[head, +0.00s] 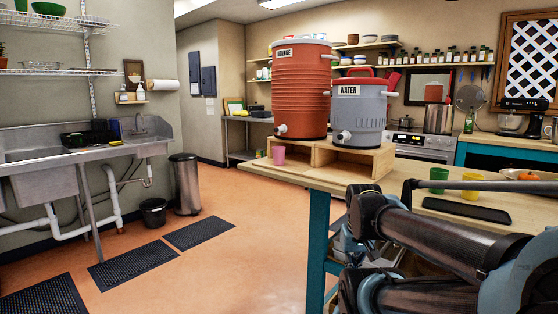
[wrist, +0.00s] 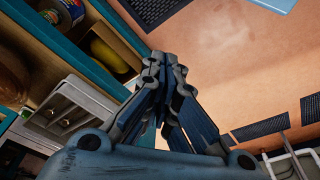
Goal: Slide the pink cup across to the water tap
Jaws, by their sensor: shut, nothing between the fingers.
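The pink cup (head: 279,155) stands upright on the wooden table (head: 300,180), near its left corner, in front of the orange cooler's side of the wooden stand. The grey water cooler (head: 358,110) is labelled WATER and stands on the right part of the stand; its white tap (head: 343,137) sticks out low on its front left. My gripper (wrist: 160,70) is shut and empty in the wrist view, over the floor beside shelves. The cup and the tap do not show in the wrist view. In the head view my arm covers the table's front right, and the fingertips cannot be made out.
An orange cooler (head: 302,90) stands left of the grey one on the wooden stand (head: 345,165). A green cup (head: 438,178), a yellow cup (head: 470,186) and a black flat slab (head: 466,210) are on the table's right part. The floor (head: 235,250) left of the table is mostly clear.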

